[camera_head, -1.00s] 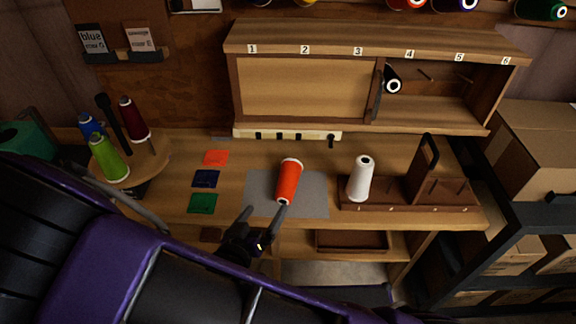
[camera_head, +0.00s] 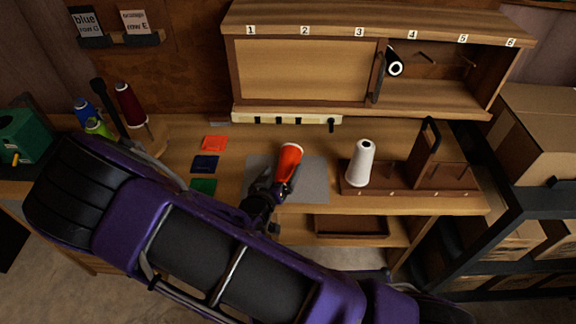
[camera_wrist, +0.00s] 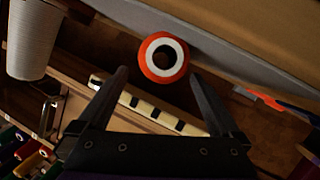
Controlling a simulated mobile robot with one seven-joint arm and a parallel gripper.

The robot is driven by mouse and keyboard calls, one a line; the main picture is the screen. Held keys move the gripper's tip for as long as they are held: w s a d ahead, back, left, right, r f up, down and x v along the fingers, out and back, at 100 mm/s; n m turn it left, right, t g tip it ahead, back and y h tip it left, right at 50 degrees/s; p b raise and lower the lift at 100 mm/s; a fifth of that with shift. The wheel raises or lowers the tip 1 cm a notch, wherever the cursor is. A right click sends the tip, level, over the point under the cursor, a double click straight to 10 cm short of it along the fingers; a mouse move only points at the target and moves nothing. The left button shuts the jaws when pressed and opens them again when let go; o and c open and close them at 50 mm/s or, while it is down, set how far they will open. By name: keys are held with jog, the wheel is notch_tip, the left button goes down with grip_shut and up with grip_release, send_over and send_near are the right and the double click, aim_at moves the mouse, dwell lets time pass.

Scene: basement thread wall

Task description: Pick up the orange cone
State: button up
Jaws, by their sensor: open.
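The orange cone (camera_head: 290,159) stands on a grey mat (camera_head: 312,184) on the wooden bench. My gripper (camera_head: 268,189) is at the near side of the cone in the head view, and my arm and gripper hide its lower part. In the wrist view the cone (camera_wrist: 163,57) shows end-on, with a white ring and a dark hole, just beyond and between the open fingers (camera_wrist: 163,90). The fingers are empty, and I cannot tell whether either one touches the cone.
A white cone (camera_head: 361,162) stands on a wooden peg rack (camera_head: 405,186) to the right. Several coloured cones stand on a round stand at far left. A shelf cabinet (camera_head: 305,76) rises behind.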

aim_at(284, 168)
jog(key=x, duration=0.4)
jog(key=shift+w+d+f, duration=0.1)
jog(key=shift+f, duration=0.15)
grip_shut()
jog(key=shift+r, duration=0.15)
jog(key=shift+s+r, duration=0.2)
jog(key=shift+r, duration=0.05)
notch_tip(284, 168, up, 6)
jog(key=shift+r+p, duration=0.1)
jog(key=shift+p, duration=0.3)
jog(key=s, duration=1.9)
jog(key=shift+s+a+p, duration=0.35)
jog(key=shift+p, duration=0.1)
